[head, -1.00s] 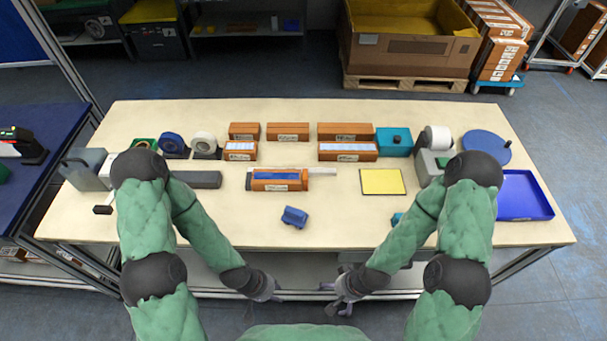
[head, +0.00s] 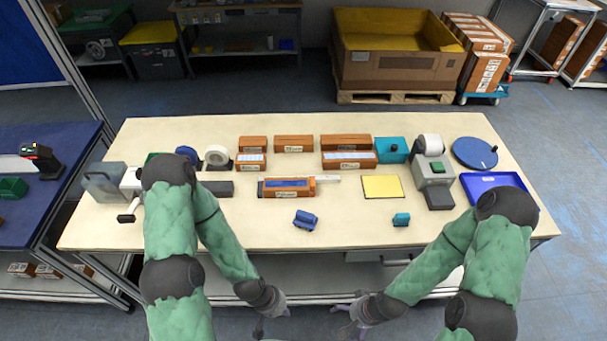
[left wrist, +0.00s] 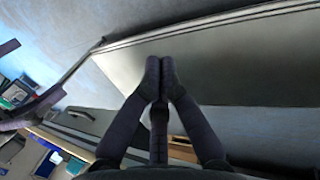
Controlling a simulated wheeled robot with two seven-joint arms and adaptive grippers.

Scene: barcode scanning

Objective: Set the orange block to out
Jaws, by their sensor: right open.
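An orange block (head: 288,188) with a blue strip on top and a white label on its front lies in the middle of the table in the head view. A pale rod (head: 328,180) projects at its right end; whether it is joined to the block I cannot tell. My left gripper (head: 284,308) hangs in front of the table's near edge, well short of the block. In the left wrist view its two fingers (left wrist: 160,75) meet at the tips with nothing visible between them. My right gripper (head: 342,315) is open and empty, also in front of the near edge.
Several orange boxes (head: 294,144) stand behind the block. The table front (head: 350,235) is mostly clear.

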